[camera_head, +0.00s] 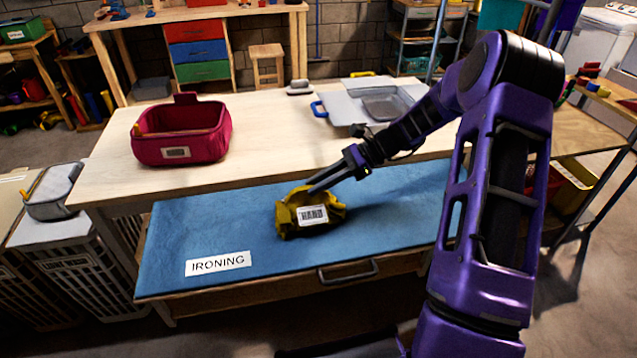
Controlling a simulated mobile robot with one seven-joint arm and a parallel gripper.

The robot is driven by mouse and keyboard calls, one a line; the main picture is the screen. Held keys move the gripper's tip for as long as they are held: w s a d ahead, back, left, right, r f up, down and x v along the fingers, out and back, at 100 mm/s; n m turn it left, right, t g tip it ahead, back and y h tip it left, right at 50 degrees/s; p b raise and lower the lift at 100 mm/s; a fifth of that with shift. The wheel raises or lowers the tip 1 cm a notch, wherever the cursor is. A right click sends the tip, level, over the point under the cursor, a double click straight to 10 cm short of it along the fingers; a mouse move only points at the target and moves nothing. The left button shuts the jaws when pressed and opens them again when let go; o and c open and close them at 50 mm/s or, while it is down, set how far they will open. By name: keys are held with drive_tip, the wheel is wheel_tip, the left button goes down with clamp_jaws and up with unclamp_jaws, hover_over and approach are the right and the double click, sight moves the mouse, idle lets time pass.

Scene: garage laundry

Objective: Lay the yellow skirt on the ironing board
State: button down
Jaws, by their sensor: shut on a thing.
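The yellow skirt (293,222) is a crumpled bundle with a white barcode tag. It appears at or just above the middle of the blue ironing board (210,230); I cannot tell whether it touches the surface. The board has a white label reading IRONING at its front left. My gripper (318,186) reaches in from the upper right and is shut on the skirt's top edge. The fingertips are partly hidden by the cloth.
A red fabric bin (180,132) stands on the wooden table (265,125) behind the board. A grey tray with a blue handle (345,108) lies at the table's right. A drawer handle (347,272) sticks out below the board's front edge. Blue surface is clear left of the skirt.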

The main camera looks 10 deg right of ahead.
drive_tip(key=shift+f, duration=0.15)
drive_tip(key=c, duration=0.7)
unclamp_jaws()
drive_tip(key=shift+c, duration=0.2)
drive_tip(key=shift+d+r, duration=0.2)
drive_tip(key=shift+r, duration=0.1)
drive_tip(key=v, duration=1.1)
drive_tip(key=shift+d+p, duration=0.3)
drive_tip(key=shift+w+a+r, duration=0.1)
